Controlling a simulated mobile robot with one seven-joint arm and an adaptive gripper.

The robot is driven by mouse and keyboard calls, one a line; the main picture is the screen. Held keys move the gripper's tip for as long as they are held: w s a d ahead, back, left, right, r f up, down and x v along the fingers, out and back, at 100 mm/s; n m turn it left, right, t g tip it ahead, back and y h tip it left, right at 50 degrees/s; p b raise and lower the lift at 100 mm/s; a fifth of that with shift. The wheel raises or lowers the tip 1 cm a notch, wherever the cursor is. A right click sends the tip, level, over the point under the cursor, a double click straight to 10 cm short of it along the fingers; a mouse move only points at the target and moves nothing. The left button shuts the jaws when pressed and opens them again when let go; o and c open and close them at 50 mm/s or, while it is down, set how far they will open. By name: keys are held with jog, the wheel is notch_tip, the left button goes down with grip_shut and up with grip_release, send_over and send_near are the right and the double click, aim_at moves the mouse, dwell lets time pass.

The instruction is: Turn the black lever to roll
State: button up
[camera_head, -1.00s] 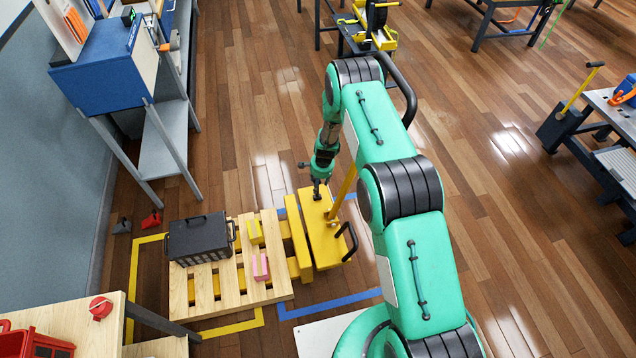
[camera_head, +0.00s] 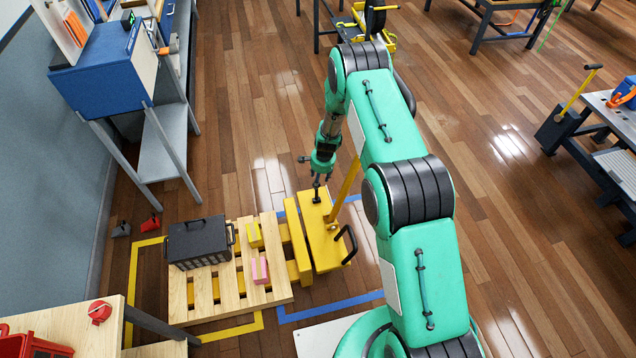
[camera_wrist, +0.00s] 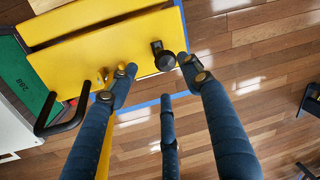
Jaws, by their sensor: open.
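The black lever (camera_head: 316,194) stands up from the yellow body of a pallet truck (camera_head: 322,238) in the head view. In the wrist view the lever (camera_wrist: 165,58) shows a round black knob near the body's right end. My gripper (camera_head: 320,180) is open just above the lever in the head view. In the wrist view its blue fingers (camera_wrist: 158,68) are spread, and the knob appears between the tips of the two upper fingers. I cannot tell whether a finger touches it. The lever's setting cannot be read.
A yellow pole (camera_head: 347,185) rises from the truck close to my gripper. A black loop handle (camera_head: 343,244) sits at its near end. The truck stands against a wooden pallet (camera_head: 232,292) bearing a black crate (camera_head: 199,242) and small blocks.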

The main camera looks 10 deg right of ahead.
jog(key=shift+s+d+r, duration=0.1)
jog(key=shift+s+r, duration=0.05)
jog(key=shift+r, duration=0.8)
jog(key=shift+s+d+r, duration=0.1)
jog(key=shift+s+r, duration=0.05)
jog(key=shift+r, duration=0.8)
jog(key=shift+s+d+r, duration=0.1)
jog(key=shift+s+r, duration=0.05)
jog(key=shift+r, duration=0.8)
jog(key=s+a+r+n+t, duration=0.1)
jog(key=s+r+n, duration=0.15)
jog(key=r, duration=1.15)
jog(key=s+r+n, duration=0.1)
jog(key=s+r, duration=0.3)
jog(key=r, duration=1)
jog(key=s+a+r+n+t, duration=0.1)
jog(key=s+r+n, duration=0.15)
jog(key=r, duration=1.15)
jog(key=s+r+n, duration=0.3)
jog(key=s+r, duration=1.3)
jog(key=s, duration=0.2)
jog(key=s+r+n+t, duration=0.2)
jog(key=s+r+n, duration=0.1)
jog(key=s, duration=1.8)
jog(key=shift+d+r+h, duration=0.15)
jog(key=shift+r+h, duration=0.15)
jog(key=shift+h, duration=0.1)
